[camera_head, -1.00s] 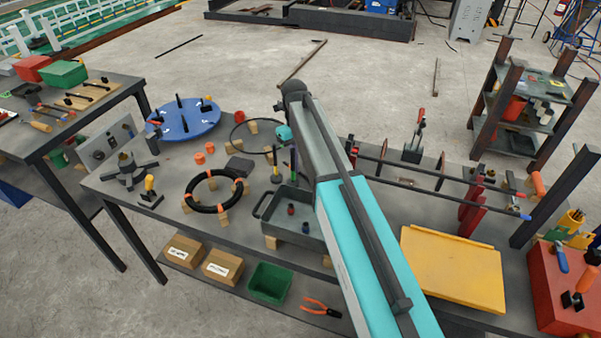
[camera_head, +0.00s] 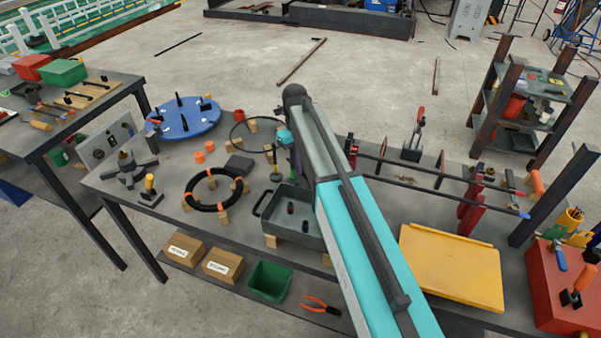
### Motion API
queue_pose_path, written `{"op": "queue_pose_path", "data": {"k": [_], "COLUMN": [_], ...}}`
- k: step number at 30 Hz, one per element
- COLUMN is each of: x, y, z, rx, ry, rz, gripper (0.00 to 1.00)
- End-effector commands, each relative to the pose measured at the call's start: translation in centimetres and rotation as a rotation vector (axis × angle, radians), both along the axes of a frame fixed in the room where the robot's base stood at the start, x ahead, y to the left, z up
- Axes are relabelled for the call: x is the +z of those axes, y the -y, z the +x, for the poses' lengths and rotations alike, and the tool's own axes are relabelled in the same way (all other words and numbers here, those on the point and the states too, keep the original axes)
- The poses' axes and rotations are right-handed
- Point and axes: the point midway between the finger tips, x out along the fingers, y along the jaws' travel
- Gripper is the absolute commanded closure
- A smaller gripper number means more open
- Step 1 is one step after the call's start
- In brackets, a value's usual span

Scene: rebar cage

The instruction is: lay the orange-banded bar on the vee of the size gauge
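My arm reaches from the lower right up to its elbow, then down behind itself. A small teal part of my wrist (camera_head: 284,136) shows left of the arm. My gripper's fingers are hidden behind the arm, so I cannot see whether they hold anything. I cannot pick out the orange-banded bar with certainty; a black ring with orange bands (camera_head: 213,190) rests on wooden blocks. A grey upright plate with holes (camera_head: 107,146) at the bench's left end may be the size gauge. I cannot make out a vee on it.
A grey tray (camera_head: 268,228) with small pieces stands beside my arm, near a small upright stand (camera_head: 276,170). A blue round plate (camera_head: 184,118) with black pegs is behind. Long bars in red supports (camera_head: 472,205) and a yellow panel (camera_head: 452,268) fill the right.

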Motion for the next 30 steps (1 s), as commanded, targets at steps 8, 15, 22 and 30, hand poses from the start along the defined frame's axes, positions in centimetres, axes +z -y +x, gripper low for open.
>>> {"op": "queue_pose_path", "data": {"k": [8, 15, 22, 30], "x": [0.0, 0.7, 2.9, 7.5], "y": [0.0, 0.0, 0.0, -0.1], "z": [0.0, 0.0, 0.1, 0.1], "rx": [0.001, 0.001, 0.001, 0.001], "ry": [0.0, 0.0, 0.001, 0.002], "rz": [0.0, 0.0, 0.0, 0.0], "gripper": [1.0, 1.0, 1.0, 1.0]}}
